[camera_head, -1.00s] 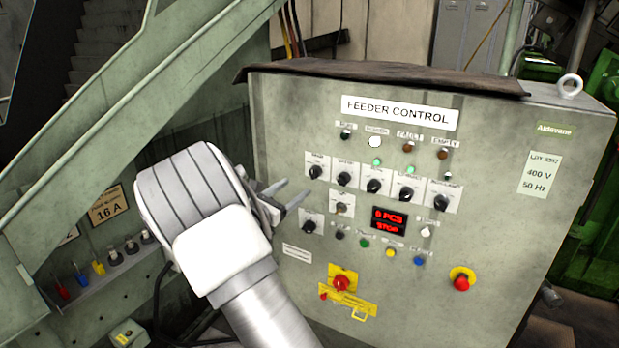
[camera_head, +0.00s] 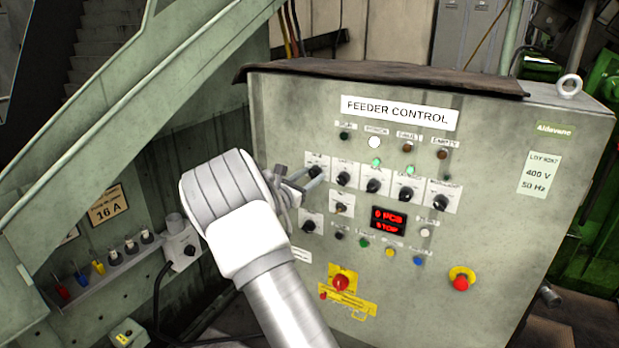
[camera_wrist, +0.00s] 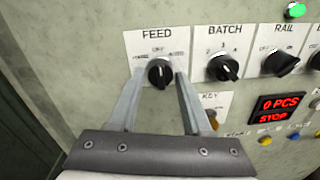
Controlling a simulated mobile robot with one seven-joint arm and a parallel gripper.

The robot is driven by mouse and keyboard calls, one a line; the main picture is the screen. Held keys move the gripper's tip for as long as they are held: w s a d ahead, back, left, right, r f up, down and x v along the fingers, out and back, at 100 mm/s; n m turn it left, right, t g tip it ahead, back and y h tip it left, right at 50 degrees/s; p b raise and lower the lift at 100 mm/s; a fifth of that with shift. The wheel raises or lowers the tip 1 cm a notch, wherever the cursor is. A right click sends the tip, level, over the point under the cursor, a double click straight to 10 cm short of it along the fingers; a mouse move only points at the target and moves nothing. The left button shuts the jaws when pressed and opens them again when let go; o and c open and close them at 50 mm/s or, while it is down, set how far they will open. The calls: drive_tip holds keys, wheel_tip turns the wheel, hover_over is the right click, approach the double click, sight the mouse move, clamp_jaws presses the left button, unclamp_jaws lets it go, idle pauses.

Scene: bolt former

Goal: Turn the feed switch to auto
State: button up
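The feed switch (camera_wrist: 160,73) is a black rotary knob on a white plate marked FEED, with OFF above it and small labels to either side that are too small to read. Its pointer seems to be near upright, toward OFF. In the head view the feed switch (camera_head: 316,172) is the leftmost of the upper knob row. My gripper (camera_wrist: 159,75) is open, one finger left and one right of the knob, with gaps showing on both sides. In the head view my gripper (camera_head: 306,180) reaches the panel from the left.
The BATCH knob (camera_wrist: 223,67) is close to the right finger, with the RAIL knob (camera_wrist: 276,62) beyond. The KEY switch (camera_wrist: 212,119) is below. The display (camera_head: 388,221) reads 0 PCS, STOP. A green sloping beam (camera_head: 130,110) is at left.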

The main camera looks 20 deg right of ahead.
clamp_jaws()
drive_tip(key=shift+f+m+b, duration=0.15)
drive_tip(key=shift+m+b, duration=0.15)
drive_tip(key=shift+b, duration=0.35)
drive_tip(key=m+b, duration=0.1)
drive_tip(key=b, duration=0.1)
drive_tip(key=m+b, duration=0.1)
drive_tip(key=b, duration=0.1)
drive_tip(key=shift+f+m+b, duration=0.2)
drive_tip(key=shift+m+b, duration=0.1)
drive_tip(key=shift+b, duration=0.1)
drive_tip(key=m+b, duration=0.3)
drive_tip(key=b, duration=0.2)
drive_tip(key=shift+r+y, duration=0.1)
drive_tip(key=shift+y, duration=0.2)
drive_tip(key=m+b, duration=0.2)
drive_tip(key=b, duration=0.1)
drive_tip(key=shift+r+b, duration=0.25)
drive_tip(key=shift+b, duration=0.05)
drive_tip(key=shift+r+m, duration=0.1)
drive_tip(key=shift+m, duration=0.3)
